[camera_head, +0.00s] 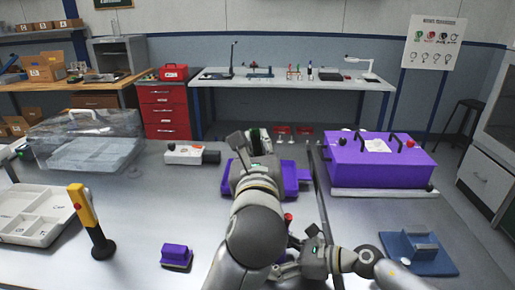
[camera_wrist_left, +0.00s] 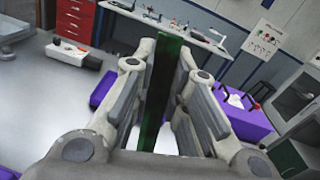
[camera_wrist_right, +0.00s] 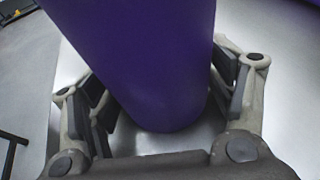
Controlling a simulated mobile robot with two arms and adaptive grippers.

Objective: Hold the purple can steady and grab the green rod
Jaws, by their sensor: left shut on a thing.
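The green rod (camera_wrist_left: 164,85) is dark green and stands between the fingers of my left gripper (camera_wrist_left: 165,90) in the left wrist view. My left gripper (camera_head: 257,148) is shut on it, raised over the middle of the table in the head view. The purple can (camera_wrist_right: 140,55) fills the upper middle of the right wrist view, between the two fingers of my right gripper (camera_wrist_right: 165,105). Whether both fingers press on it is unclear. In the head view my right gripper (camera_head: 300,258) is low near the table's front, and my left arm covers much of the can.
A purple case (camera_head: 380,165) with black handles stands at the right. A purple block (camera_head: 176,256) and a yellow-and-black tool (camera_head: 90,222) stand at front left. A white tray (camera_head: 20,236) and a clear bin (camera_head: 90,125) are farther left. A blue stand (camera_head: 420,262) lies at front right.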

